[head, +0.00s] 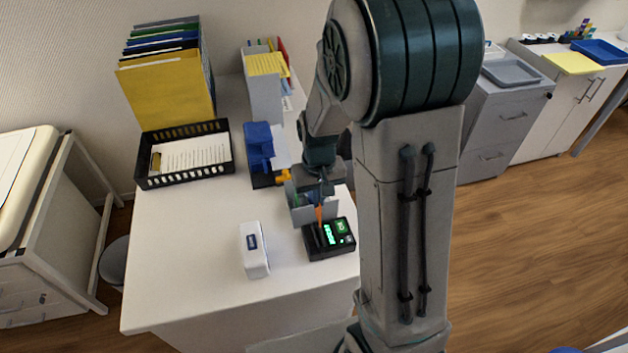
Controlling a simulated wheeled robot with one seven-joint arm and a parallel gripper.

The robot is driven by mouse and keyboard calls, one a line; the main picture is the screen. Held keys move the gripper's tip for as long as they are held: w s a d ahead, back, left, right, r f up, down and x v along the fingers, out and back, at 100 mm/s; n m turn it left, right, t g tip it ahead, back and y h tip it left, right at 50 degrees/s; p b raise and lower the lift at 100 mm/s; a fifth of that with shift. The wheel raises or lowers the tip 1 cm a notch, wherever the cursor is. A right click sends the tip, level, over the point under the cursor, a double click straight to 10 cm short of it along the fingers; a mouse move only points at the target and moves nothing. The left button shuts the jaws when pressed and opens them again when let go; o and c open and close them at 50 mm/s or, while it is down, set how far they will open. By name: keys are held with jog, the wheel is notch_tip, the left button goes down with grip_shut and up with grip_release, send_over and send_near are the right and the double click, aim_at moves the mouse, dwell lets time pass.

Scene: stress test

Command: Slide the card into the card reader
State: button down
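The card reader (315,249) is a black box with a lit green display, near the right edge of the white desk. A thin orange strip, seemingly the card (319,214) seen nearly edge-on, stands almost upright at the reader's top left. Its lower end meets the reader in the picture; I cannot tell how deep it sits in a slot. My gripper (320,196) points down right above the strip, and its fingertips meet the strip's upper end. The fingers are too small and dark to tell whether they are closed on it.
A white box-shaped device (254,262) stands left of the reader. A grey holder (299,214) is close behind the reader. Farther back are a blue device (259,148), a black paper tray (190,180) and upright folders (165,93). The desk's front left is clear.

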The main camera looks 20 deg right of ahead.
aim_at(319, 213)
jog(key=shift+s+d+f+b, duration=0.1)
jog(key=shift+s+f+b, duration=0.05)
jog(key=shift+f+b, duration=1.8)
jog(key=shift+f, duration=0.95)
jog(key=shift+f+b, duration=2.25)
jog(key=shift+f, duration=0.25)
jog(key=c, duration=1.6)
grip_release()
jog(key=shift+r, duration=0.1)
